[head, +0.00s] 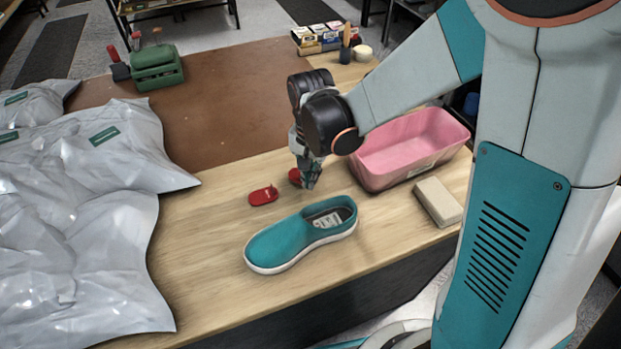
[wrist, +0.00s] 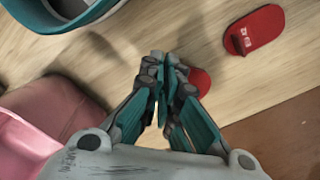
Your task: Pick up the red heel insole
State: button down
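Two red insoles are on the wooden tabletop. One (head: 263,195) lies flat in the open behind the teal shoe and shows whole, with pale marking, in the wrist view (wrist: 254,30). The other (head: 294,176) is right beside my fingertips and partly hidden by them; in the wrist view a red part (wrist: 201,82) shows past one finger. My gripper (head: 309,184) points down, low over the table. Its fingertips (wrist: 164,72) are drawn together in the wrist view. I see no red between them, and contact with the insole cannot be made out.
A teal shoe (head: 290,238) lies in front of my gripper. A pink tub (head: 415,146) and a beige block (head: 438,201) stand to the right. Grey plastic bags (head: 85,200) cover the left side. A brown mat (head: 220,100) spreads behind, with a green box (head: 157,68).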

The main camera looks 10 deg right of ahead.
notch_tip(320, 180, up, 17)
jog(key=p, duration=0.4)
jog(key=shift+s+p, duration=0.2)
jog(key=shift+p, duration=0.1)
